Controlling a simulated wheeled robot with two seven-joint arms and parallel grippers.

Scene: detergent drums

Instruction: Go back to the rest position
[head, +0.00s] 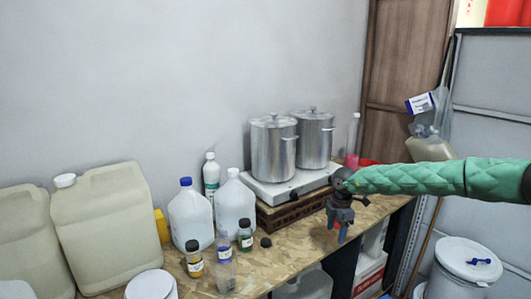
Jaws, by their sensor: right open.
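My right arm, in a green quilted sleeve, reaches in from the right. Its dark gripper (337,227) points down near the front edge of the wooden table (285,265), in front of the hot plate. Its fingers, one with red and one with blue, are open with nothing visible between them. My left gripper is not in view. A white lidded drum (462,268) stands low at the right, apart from the gripper, with a blue item (480,261) on its lid. A white round lid or tub (150,285) shows at the lower left.
Two steel pots (274,150) stand on a white hot plate (290,187) at the back. Large jugs (235,207), small bottles (194,258) and beige canisters (103,225) crowd the table's left side. A grey partition (495,110) stands at the right.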

